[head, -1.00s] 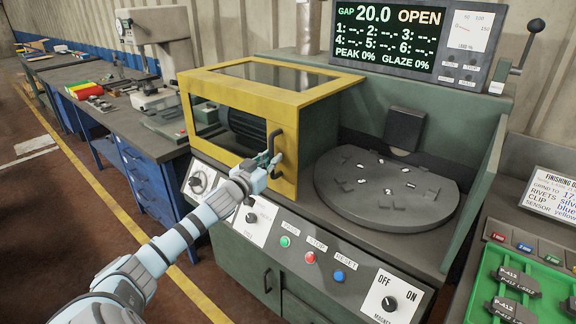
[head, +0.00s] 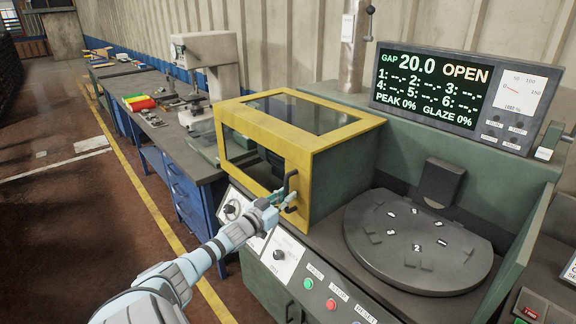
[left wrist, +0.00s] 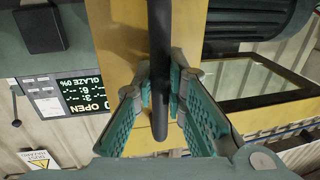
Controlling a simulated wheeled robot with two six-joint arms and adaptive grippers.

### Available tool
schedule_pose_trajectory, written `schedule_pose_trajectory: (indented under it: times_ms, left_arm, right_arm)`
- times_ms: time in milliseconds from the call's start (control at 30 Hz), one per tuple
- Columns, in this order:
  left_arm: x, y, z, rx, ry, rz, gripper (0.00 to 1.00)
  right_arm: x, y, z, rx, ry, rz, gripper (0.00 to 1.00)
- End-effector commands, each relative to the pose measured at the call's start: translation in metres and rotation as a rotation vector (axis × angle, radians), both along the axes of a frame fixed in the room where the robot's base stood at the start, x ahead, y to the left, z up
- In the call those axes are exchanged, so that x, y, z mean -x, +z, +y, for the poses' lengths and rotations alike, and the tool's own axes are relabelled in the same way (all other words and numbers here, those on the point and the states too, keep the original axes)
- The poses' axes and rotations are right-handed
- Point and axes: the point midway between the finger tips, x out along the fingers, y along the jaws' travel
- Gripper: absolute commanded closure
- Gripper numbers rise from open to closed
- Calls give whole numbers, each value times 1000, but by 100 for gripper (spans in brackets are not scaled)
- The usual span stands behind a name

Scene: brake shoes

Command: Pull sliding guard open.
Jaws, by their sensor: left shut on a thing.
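The sliding guard (head: 300,137) is a yellow-framed box with dark windows at the left end of the green machine. It stands left of the round table, which is uncovered. A black bar handle (head: 291,180) is on the guard's front right corner. My left gripper (head: 283,197) is at this handle. In the left wrist view the teal fingers (left wrist: 160,95) are shut around the dark bar (left wrist: 160,45), with the yellow frame (left wrist: 125,60) behind. The guard's far side is hidden. My right gripper is not in view.
The round table (head: 400,262) has small numbered marks. The display (head: 434,83) reads GAP 20.0 OPEN. Push buttons (head: 331,304) and knobs line the front panel. A blue workbench (head: 178,180) with a grey press (head: 207,62) stands left of the machine; a walkway lies beyond.

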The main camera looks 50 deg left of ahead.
Motion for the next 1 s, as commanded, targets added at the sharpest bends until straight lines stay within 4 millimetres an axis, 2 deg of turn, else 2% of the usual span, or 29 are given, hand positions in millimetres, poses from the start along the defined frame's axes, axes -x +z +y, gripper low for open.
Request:
schedule_pose_trajectory:
  times_ms: [33,133,567,767,1000]
  left_arm:
    - [-1,4,0,-2,-3,-9,83]
    - [0,4,1,-2,-1,-7,67]
    - [7,2,1,-2,1,-5,67]
    - [32,0,-7,-1,-2,3,67]
    - [84,0,-21,-4,-12,5,67]
  right_arm:
    - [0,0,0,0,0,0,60]
    - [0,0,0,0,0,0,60]
    - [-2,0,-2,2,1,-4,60]
    - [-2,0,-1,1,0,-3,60]
    - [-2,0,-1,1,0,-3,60]
